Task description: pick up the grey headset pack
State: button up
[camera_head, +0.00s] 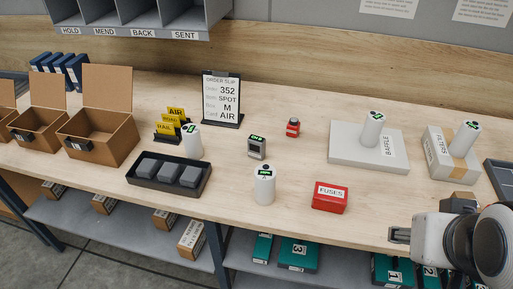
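No label reading "headset" is legible, so I cannot tell for sure which thing is the grey headset pack. Three dark grey blocks (169,172) sit side by side in a black tray (151,186) on the left half of the bench. A small dark grey boxy item (257,147) with a lit display stands upright near the bench's middle. My gripper (396,237) is at the lower right, over the bench's front edge, pointing left. It is far to the right of both the tray and the boxy item. Its fingers are too small to tell whether they are open.
White cylinders with green displays stand beside the tray (192,142), at mid-bench (264,186), on the "BAFFLE" box (345,155) and on the "FILTERS" box (440,158). A red "FUSES" box (330,198) lies left of my gripper. An order slip stand (222,98) is behind.

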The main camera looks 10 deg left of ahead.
aim_at(265, 141)
jog(key=w+d+r+t+h, duration=0.15)
jog(key=w+r, duration=0.35)
jog(key=w, duration=0.7)
jog(key=w+a+r+n+t+y, duration=0.1)
jog(key=w+a+n+t+y, duration=0.2)
jog(key=w, duration=0.9)
jog(key=w+a+r+n+t+y, duration=0.1)
jog(key=w+a+n+t+y, duration=0.3)
jog(key=w, duration=0.9)
jog(key=w+a+f+n+g+y, duration=0.2)
jog(key=w+a+f, duration=0.1)
jog(key=a+f, duration=0.3)
jog(key=w+a+f+n+g+y, duration=0.2)
jog(key=w+a+f+n+y, duration=0.15)
jog(key=a, duration=0.45)
jog(key=s+a+f+n+g+y, duration=0.1)
jog(key=s+a+f+g, duration=0.1)
jog(key=a+f, duration=0.1)
jog(key=s+a+f+n+g+y, duration=0.1)
jog(key=s+a+f+g, duration=0.1)
jog(key=f, duration=0.4)
jog(key=s+a+f+n+g+y, duration=0.1)
jog(key=s+a+f+g+y, duration=0.1)
jog(key=a+f+g, duration=0.1)
jog(key=shift+a+f+g, duration=0.25)
jog(key=shift+a+f, duration=0.1)
jog(key=shift+f, duration=0.45)
jog(key=shift+s+a+f+g, duration=0.15)
jog(key=shift+s+f+g, duration=0.2)
jog(key=shift+f+g, duration=0.05)
